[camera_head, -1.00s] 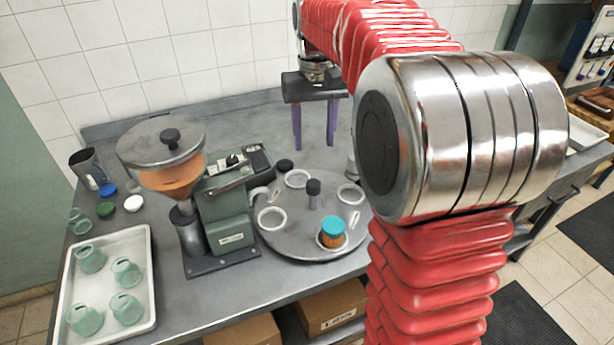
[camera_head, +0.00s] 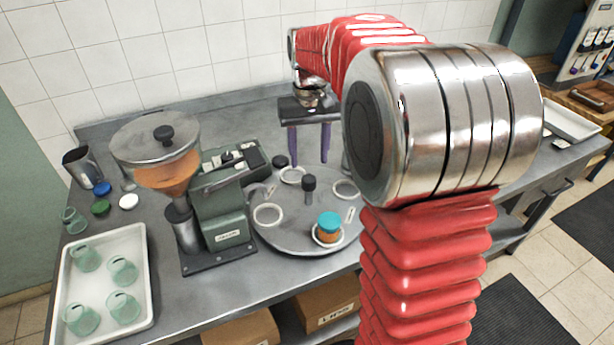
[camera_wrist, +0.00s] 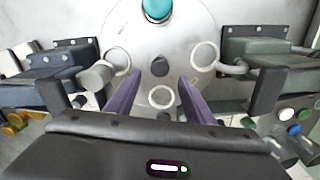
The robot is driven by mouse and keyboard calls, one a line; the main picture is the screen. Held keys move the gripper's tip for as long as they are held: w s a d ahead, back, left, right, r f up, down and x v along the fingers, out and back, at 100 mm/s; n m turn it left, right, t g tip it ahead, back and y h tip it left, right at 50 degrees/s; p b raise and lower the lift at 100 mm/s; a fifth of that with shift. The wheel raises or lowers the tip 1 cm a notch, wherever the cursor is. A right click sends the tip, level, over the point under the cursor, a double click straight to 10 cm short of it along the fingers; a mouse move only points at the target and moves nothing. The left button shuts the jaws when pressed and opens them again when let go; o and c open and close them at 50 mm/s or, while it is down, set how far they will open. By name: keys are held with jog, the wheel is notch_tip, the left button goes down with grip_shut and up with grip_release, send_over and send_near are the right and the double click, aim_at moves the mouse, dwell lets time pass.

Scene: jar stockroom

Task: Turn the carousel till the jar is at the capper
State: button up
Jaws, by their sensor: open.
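The round grey carousel (camera_head: 285,238) lies on the bench with a dark knob (camera_head: 309,184) at its centre and white seat rings near its rim. The jar (camera_head: 328,234), orange with a teal lid, stands upright in a seat at the near side; its teal lid also shows at the top of the wrist view (camera_wrist: 157,9). My gripper (camera_head: 309,158) is open and empty, its purple fingers pointing down beyond the knob and above the carousel. In the wrist view, a dark blue machine (camera_wrist: 48,78), probably the capper, stands at left, its metal cylinder beside a seat ring; my arm hides it in the head view.
A green filler machine (camera_head: 222,205) with an orange-filled hopper stands left of the carousel. A white tray (camera_head: 139,262) of several green-glass jars lies at the front left, with loose lids (camera_head: 129,201) behind it. My arm blocks the right side.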

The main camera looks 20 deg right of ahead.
aim_at(308, 178)
notch_tip(308, 178, down, 7)
jog(key=shift+f, duration=0.15)
jog(key=shift+c, duration=0.5)
grip_shut()
jog(key=shift+a, duration=0.25)
jog(key=shift+d, duration=0.2)
